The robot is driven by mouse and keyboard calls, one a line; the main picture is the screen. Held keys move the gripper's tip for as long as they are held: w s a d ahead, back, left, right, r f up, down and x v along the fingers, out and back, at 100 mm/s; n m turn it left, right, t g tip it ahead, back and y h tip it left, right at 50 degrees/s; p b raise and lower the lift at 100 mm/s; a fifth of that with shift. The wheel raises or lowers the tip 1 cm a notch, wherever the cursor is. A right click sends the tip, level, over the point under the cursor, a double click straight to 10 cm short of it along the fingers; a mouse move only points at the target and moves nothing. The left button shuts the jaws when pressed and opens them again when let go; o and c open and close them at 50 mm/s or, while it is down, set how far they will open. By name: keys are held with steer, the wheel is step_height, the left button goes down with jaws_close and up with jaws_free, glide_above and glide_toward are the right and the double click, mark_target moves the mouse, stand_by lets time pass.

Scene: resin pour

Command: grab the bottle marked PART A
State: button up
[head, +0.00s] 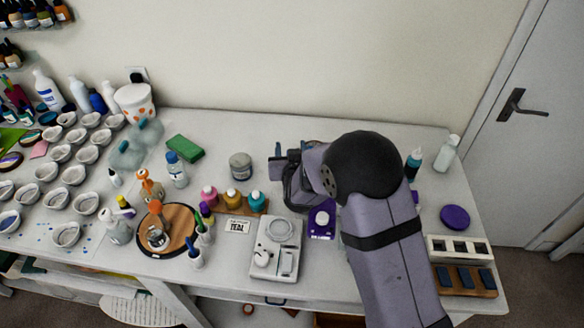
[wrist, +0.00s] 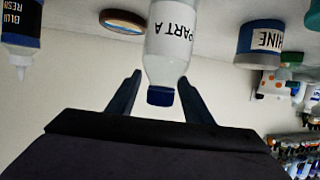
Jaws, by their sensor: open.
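The PART A bottle (wrist: 172,45) is white with a dark blue cap and a PART A label, and it appears upside down in the wrist view. Its capped end (wrist: 161,96) lies between the two spread fingers of my gripper (wrist: 159,78). The fingers stand apart on either side, with a visible gap on the left; on the right I cannot tell whether one touches. In the head view my gripper (head: 290,172) is over the back middle of the table, and my arm and gripper hide the bottle there.
A grey-lidded jar (head: 241,165) stands left of my gripper. It shows in the wrist view (wrist: 259,42), with a blue resin bottle (wrist: 20,35) opposite and a brown tape roll (wrist: 123,22) nearby. A scale (head: 277,246) and purple container (head: 321,220) sit in front.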

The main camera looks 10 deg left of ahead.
steer(key=shift+w+f, duration=0.1)
steer(key=shift+w, duration=0.15)
jaws_close()
steer(key=shift+r, duration=0.2)
